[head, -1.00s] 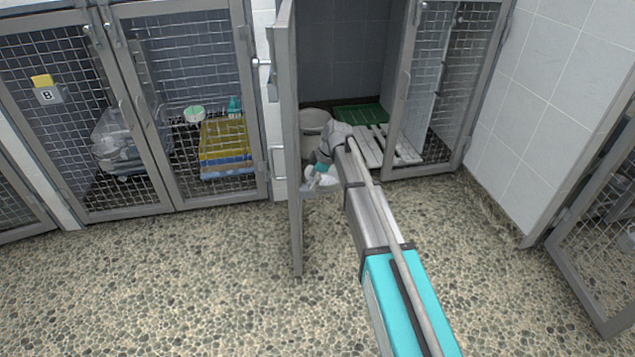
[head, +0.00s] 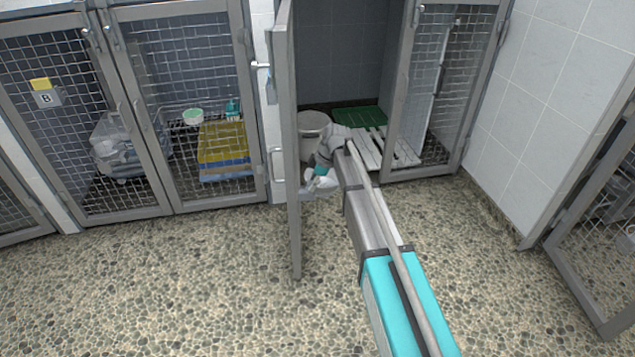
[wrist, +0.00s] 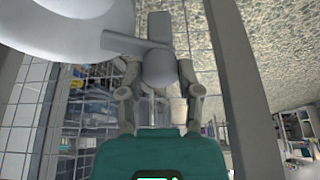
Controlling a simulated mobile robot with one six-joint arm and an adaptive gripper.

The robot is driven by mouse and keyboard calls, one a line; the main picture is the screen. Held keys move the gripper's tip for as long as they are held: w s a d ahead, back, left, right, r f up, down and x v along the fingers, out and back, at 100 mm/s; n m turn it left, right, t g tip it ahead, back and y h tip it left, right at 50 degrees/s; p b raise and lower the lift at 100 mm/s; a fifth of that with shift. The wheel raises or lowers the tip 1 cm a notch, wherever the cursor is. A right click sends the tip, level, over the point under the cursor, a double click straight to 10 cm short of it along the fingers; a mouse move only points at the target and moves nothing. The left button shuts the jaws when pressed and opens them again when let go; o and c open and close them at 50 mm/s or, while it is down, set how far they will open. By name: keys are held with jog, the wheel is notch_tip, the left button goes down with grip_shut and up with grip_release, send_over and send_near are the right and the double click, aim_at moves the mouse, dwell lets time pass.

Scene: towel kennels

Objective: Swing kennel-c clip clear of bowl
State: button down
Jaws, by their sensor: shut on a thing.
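In the wrist view a grey T-shaped clip (wrist: 158,62) stands between the fingers of my gripper (wrist: 158,92), which is shut on it. The white bowl (wrist: 62,22) fills the upper left of that view, right beside the clip's crossbar; whether they touch I cannot tell. In the head view my gripper (head: 317,177) is low beside the open kennel door (head: 288,140), with the white bowl (head: 327,183) showing partly around it. The clip is hidden there.
Closed mesh doors (head: 190,60) stand at left, with a yellow-and-blue stack (head: 224,150) behind. A tiled wall (head: 545,100) is at right. The pebbled floor (head: 180,290) is clear.

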jog(key=shift+w+a+m, duration=0.15)
jog(key=shift+w+m, duration=0.1)
jog(key=shift+m, duration=0.15)
jog(key=m+t, duration=0.1)
jog(key=m, duration=0.2)
jog(key=shift+m+t, duration=0.3)
jog(key=shift+t, duration=0.1)
jog(key=m, duration=0.2)
jog(key=m+t, duration=0.1)
jog(key=m, duration=0.1)
jog(key=shift+s+m+t+h, duration=0.1)
jog(key=shift+m+t+h, duration=0.2)
jog(key=shift+h, duration=0.1)
jog(key=m+h, duration=0.1)
jog(key=m, duration=0.2)
jog(key=m+t+h, duration=0.1)
jog(key=m, duration=0.2)
jog(key=shift+s+m+t+h, duration=0.1)
jog(key=shift+m+t+h, duration=0.25)
jog(key=shift+m, duration=0.55)
jog(key=shift+s+m, duration=0.15)
jog(key=shift+m, duration=0.15)
jog(key=shift+c, duration=1.5)
grip_release()
